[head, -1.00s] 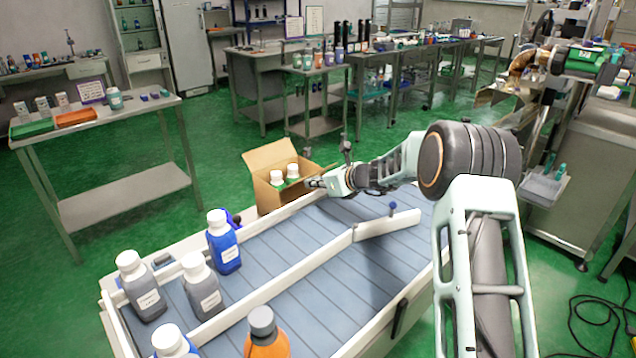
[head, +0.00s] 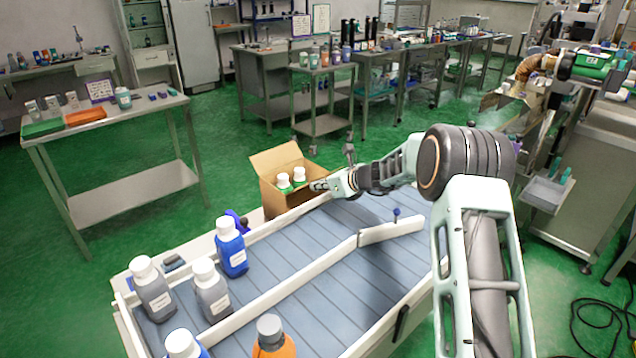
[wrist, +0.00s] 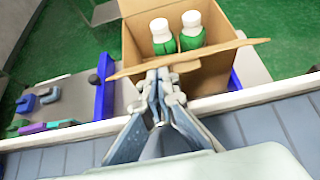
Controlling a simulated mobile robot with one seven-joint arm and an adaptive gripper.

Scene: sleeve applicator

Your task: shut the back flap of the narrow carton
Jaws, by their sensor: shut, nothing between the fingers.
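The narrow carton (head: 271,198) stands open beyond the far edge of the conveyor, with two white-capped green bottles (head: 299,177) upright inside. A flap (head: 273,157) stands raised on its far side in the head view. In the wrist view the carton (wrist: 217,77) lies ahead, and a brown flap (wrist: 222,54) sticks out along its near side. I cannot tell which flap is the back one. My gripper (wrist: 160,76) is shut and empty at this near flap, overlapping its edge; contact is unclear. In the head view my gripper (head: 318,186) is at the carton's right side.
The conveyor (head: 320,240) with white rails lies below my arm. Several bottles, including a blue one (head: 231,247), stand at its near left. A blue holder (wrist: 104,88) flanks the carton. Small coloured parts (wrist: 48,125) lie on a ledge to the left.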

